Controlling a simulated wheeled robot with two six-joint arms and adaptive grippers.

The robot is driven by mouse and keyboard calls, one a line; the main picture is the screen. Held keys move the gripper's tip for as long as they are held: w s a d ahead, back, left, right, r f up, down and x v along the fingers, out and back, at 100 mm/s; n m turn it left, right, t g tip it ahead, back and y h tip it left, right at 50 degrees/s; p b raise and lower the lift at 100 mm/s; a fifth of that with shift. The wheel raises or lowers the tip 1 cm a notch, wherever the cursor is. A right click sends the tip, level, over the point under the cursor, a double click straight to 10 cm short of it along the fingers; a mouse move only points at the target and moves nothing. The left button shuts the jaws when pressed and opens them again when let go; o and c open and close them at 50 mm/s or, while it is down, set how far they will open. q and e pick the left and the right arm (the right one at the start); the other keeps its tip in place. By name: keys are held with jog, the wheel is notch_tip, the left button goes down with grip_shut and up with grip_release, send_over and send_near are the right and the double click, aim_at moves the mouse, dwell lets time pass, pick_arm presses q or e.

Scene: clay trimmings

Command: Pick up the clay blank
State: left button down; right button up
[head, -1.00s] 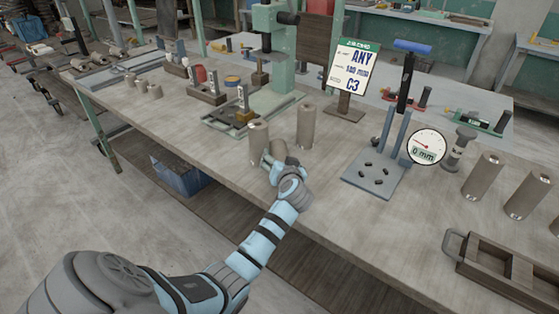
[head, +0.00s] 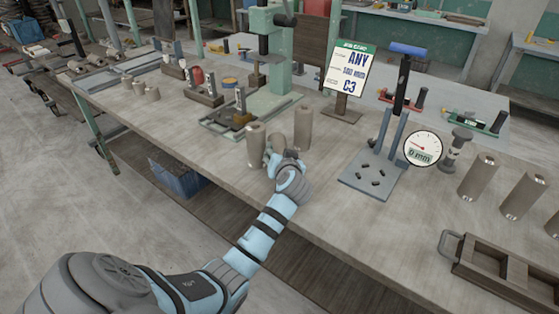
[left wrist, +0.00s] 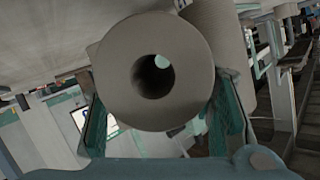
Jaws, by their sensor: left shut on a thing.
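A grey-brown clay blank (left wrist: 188,48), a cylinder with a round hole through its end, fills the middle of the left wrist view. My left gripper (left wrist: 160,112) is shut on it, with one finger on each side. My right gripper is not in view.
On the bench (head: 330,205), a blue-grey stand (head: 368,182) with small dark pieces is to the right, with a dial (head: 423,148). Further right are more cylinders (head: 479,177) and a wooden tray (head: 500,262). A sign (head: 348,72) and a green press (head: 272,60) stand behind.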

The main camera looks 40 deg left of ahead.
aim_at(280, 150)
pick_arm(q)
notch_tip(280, 150, up, 17)
jog(key=p, duration=0.3)
